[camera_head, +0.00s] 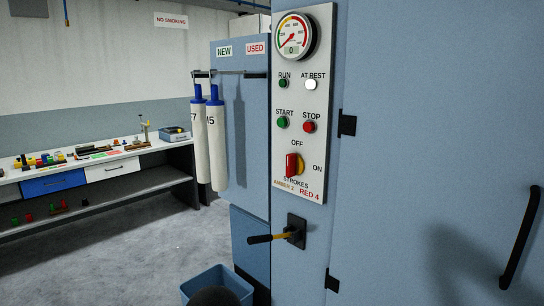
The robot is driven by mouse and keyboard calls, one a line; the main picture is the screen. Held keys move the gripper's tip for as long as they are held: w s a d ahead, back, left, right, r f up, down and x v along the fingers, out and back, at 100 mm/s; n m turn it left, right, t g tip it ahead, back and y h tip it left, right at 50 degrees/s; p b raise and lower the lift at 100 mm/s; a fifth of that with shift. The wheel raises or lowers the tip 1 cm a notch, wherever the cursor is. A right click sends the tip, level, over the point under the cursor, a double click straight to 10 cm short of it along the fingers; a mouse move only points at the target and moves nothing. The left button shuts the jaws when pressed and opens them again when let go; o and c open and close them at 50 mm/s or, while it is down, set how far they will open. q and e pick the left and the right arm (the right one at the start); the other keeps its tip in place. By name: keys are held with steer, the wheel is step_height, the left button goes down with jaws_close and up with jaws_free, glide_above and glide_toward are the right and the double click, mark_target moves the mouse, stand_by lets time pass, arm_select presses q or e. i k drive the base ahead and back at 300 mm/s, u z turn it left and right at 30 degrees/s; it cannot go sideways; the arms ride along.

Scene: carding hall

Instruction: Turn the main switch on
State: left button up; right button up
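The main switch (293,164) is a red rotary handle on a yellow round base, low on the white control panel (318,100). Its red handle stands upright, towards the OFF label above it. The ON label is to its right. On the same panel, the white AT REST lamp (311,84) looks bright and the green RUN lamp (283,83) looks dark. Neither of my grippers shows in the view, and nothing covers the switch.
White rolls (217,140) hang left of the panel. A workbench (130,153) stands left; floor between is clear.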

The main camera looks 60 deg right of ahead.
mark_target(295, 165)
steer(key=z, duration=0.45)
steer(key=i, duration=1.15)
steer(key=z, duration=1.05)
steer(key=i, duration=0.35)
steer(key=z, duration=0.15)
steer(key=k, duration=0.8)
steer(key=z, duration=0.2)
steer(key=i, duration=0.7)
